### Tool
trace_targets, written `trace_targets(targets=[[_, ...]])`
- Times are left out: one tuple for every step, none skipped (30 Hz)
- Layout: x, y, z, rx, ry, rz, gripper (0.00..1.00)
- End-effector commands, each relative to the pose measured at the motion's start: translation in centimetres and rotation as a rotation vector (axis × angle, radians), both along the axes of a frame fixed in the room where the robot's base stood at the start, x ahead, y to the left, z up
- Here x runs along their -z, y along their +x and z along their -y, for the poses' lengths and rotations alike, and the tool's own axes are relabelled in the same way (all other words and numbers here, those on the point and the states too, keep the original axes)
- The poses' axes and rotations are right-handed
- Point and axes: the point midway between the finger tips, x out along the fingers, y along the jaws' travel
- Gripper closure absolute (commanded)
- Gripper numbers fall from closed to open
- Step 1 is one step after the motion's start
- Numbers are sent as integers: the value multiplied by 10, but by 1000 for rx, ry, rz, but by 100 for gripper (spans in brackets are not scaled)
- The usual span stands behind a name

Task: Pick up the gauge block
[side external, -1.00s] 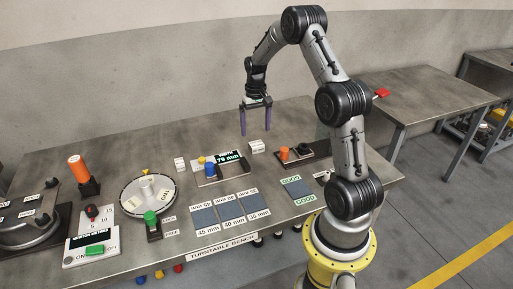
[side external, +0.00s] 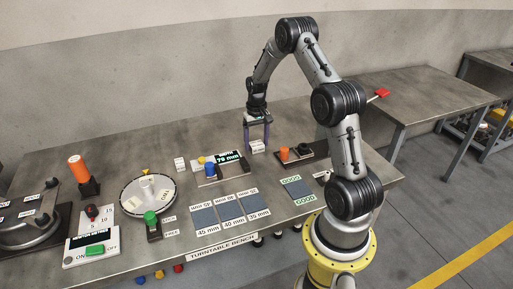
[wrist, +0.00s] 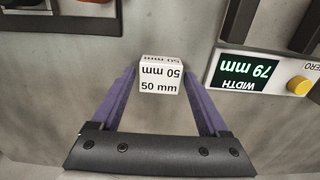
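The gauge block (wrist: 160,76) is a small white cube marked 50 mm. In the wrist view my gripper (wrist: 159,72) is open, with one finger on each side of the block. A narrow gap seems to show beside the block; contact is not clear.
A gauge with a 79 mm display (wrist: 250,72) stands close beside the block. Another small white block (side external: 180,164) stands farther left. A turntable (side external: 148,193) is at the left.

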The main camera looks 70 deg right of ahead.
Motion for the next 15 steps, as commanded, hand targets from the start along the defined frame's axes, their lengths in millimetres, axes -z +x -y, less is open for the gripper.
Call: trace_targets(targets=[[0, 0, 0, 0, 0, 0, 33], [0, 0, 0, 0, 0, 0, 38], [0, 0, 0, 0, 0, 0, 46], [0, 0, 0, 0, 0, 0, 51], [0, 0, 0, 0, 0, 0, 56], [0, 0, 0, 0, 0, 0, 64], [0, 0, 0, 0, 0, 0, 69], [0, 0, 0, 0, 0, 0, 74], [0, 0, 0, 0, 0, 0, 82], [0, 0, 0, 0, 0, 0, 87], [0, 0, 0, 0, 0, 0, 92], [0, 0, 0, 0, 0, 0, 100], [0, 0, 0, 0, 0, 0, 100], [0, 0, 0, 0, 0, 0, 100], [0, 0, 0, 0, 0, 0, 100]])
